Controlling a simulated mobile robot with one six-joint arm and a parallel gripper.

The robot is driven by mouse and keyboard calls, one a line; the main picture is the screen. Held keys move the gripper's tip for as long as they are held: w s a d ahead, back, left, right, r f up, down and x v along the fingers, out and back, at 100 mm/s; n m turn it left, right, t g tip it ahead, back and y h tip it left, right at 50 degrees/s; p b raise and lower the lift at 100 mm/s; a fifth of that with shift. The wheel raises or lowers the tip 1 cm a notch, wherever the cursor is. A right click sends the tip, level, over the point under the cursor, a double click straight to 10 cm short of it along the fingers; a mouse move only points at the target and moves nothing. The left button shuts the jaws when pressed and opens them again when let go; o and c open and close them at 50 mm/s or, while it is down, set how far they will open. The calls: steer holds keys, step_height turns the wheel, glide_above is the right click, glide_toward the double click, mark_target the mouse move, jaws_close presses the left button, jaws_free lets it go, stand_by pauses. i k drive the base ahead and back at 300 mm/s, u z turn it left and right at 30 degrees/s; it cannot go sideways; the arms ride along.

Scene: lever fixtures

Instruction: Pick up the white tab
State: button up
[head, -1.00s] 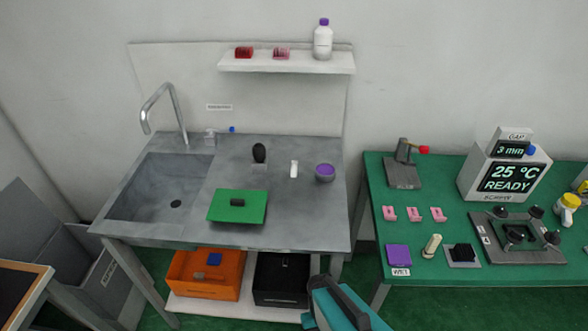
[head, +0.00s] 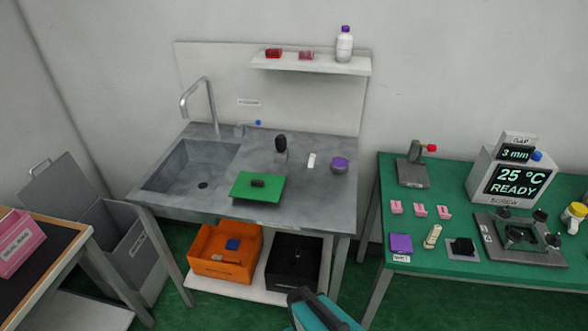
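A small white tab (head: 311,160) lies on the grey sink counter, between a dark knob-topped item and a purple-topped round pot. It is the only white tab-like piece I can make out on the counter. My gripper's fingertips are not visible in the head view. A teal and black part at the bottom edge looks like part of my arm. Nothing touches the white tab.
The grey sink counter (head: 310,194) also holds a green board (head: 270,190), the purple-topped pot (head: 340,164) and the dark knob-topped item (head: 280,144). A shelf (head: 311,65) hangs above. A green table (head: 450,212) with fixtures stands right, across a narrow gap.

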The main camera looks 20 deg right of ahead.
mark_target(311, 159)
steer(key=u, duration=0.2)
steer(key=k, duration=0.55)
steer(key=u, duration=0.8)
steer(key=k, duration=0.6)
steer(key=u, duration=0.15)
steer(key=i, duration=0.55)
steer(key=z, duration=0.6)
steer(key=i, duration=1.45)
steer(key=u, duration=0.15)
